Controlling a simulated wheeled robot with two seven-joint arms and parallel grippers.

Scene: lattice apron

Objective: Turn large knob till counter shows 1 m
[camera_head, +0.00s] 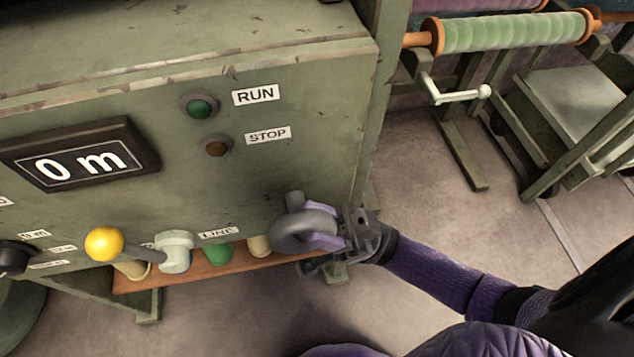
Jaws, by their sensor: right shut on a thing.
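The counter (80,160) on the front of the green cabinet reads 0 m. A large grey round knob (291,232) sits low at the right end of the cabinet front. My right gripper (318,228) comes in from the right and is shut on this knob, with its pale purple fingers against it. The fingers and wrist hide part of the knob. My left gripper is not in view.
A yellow-ball lever (104,244) and a black knob (14,257) are at the lower left of the cabinet. A green RUN button (200,107) and a brown STOP button (216,146) are above. A green roller (510,31) with a white crank (455,95) stands at right. Floor between is clear.

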